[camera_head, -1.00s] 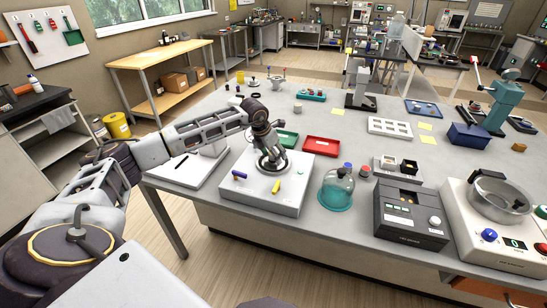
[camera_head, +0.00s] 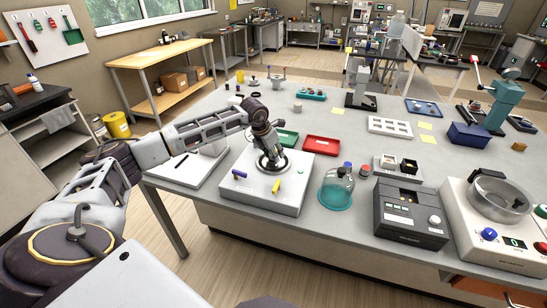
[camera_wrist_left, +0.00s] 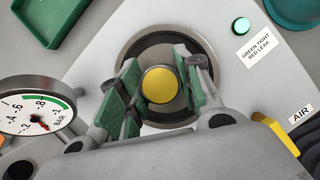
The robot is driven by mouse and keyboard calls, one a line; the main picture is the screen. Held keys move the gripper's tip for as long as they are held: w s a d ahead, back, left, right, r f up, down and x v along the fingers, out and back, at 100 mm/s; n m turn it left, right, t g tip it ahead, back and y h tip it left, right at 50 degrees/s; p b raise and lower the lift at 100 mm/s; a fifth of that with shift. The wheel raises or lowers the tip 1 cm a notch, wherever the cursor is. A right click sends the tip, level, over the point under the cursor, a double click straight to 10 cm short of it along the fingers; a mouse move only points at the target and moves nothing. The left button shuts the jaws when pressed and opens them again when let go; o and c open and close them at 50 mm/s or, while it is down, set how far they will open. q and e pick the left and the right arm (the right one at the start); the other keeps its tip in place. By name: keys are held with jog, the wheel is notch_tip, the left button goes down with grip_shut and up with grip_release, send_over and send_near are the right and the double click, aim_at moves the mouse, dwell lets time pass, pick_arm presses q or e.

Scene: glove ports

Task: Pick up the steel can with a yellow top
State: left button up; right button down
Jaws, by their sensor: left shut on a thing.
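The steel can with a yellow top (camera_wrist_left: 159,85) shows in the left wrist view, seen from above, between the green pads of my left gripper (camera_wrist_left: 157,88). The gripper is shut on it. The can is inside the dark ring of a round port (camera_wrist_left: 132,47) on a pale box. In the head view my left gripper (camera_head: 268,155) points down over the port on the white box (camera_head: 262,196), and its fingers hide the can. I cannot tell whether the can touches the port's floor. My right gripper is not in view.
The box front has a blue knob (camera_head: 239,174) and a yellow lever (camera_head: 276,186). A red tray (camera_head: 321,146) and green tray (camera_head: 288,138) lie behind it. A glass dome (camera_head: 336,190) and a dark instrument (camera_head: 410,213) stand to the right. A pressure gauge (camera_wrist_left: 40,112) is near the gripper.

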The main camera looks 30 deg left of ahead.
pick_arm(q)
notch_tip(320, 180, up, 9)
jog(key=shift+r+b, duration=0.15)
jog(key=shift+b, duration=0.55)
jog(key=shift+r, duration=0.35)
jog(key=shift+w, duration=0.1)
